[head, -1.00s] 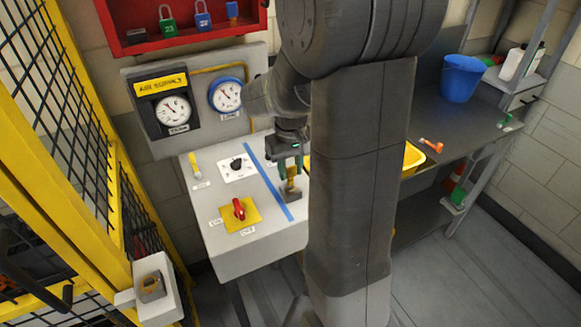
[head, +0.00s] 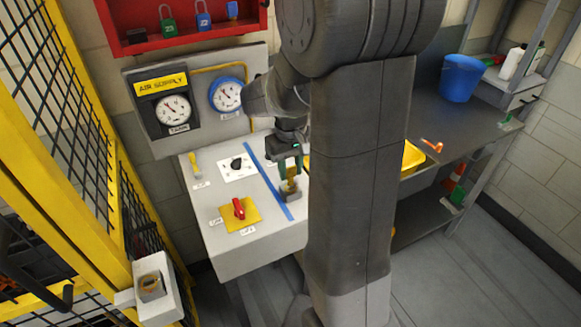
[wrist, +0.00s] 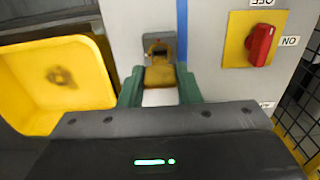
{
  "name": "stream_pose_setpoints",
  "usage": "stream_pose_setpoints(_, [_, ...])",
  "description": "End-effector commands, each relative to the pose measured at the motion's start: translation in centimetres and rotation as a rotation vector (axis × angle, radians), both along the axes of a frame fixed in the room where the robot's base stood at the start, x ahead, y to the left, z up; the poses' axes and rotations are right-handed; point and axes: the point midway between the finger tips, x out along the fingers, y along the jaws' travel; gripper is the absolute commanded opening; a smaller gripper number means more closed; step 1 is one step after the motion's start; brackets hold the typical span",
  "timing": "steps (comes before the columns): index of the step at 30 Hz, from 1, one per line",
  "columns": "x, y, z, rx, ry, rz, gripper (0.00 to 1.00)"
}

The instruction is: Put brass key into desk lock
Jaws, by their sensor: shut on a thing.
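The brass key (wrist: 159,76) is held between the green fingers of my gripper (wrist: 160,88), which is shut on it. In the head view, my gripper (head: 290,166) is above the right part of the grey desk top, with the key (head: 291,184) pointing down. The desk lock (wrist: 158,44), a small grey block with a dark opening, is just beyond the key in the wrist view. It also shows under the key in the head view (head: 291,196). The key's tip is at the lock, but I cannot tell how deep it goes.
A blue stripe (head: 265,181) runs beside the lock. A red rotary switch on a yellow plate (head: 239,212) and a black knob (head: 236,163) are left of it. A yellow bin (wrist: 60,75) stands close beside the desk. A yellow fence (head: 105,175) is at left.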

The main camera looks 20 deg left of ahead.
Motion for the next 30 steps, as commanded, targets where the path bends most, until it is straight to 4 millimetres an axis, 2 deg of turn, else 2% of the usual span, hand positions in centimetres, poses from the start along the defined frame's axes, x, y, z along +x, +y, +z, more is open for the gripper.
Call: stream_pose_setpoints(30, [0.0,0.0,-2.6,0.0,0.0,0.0,0.08])
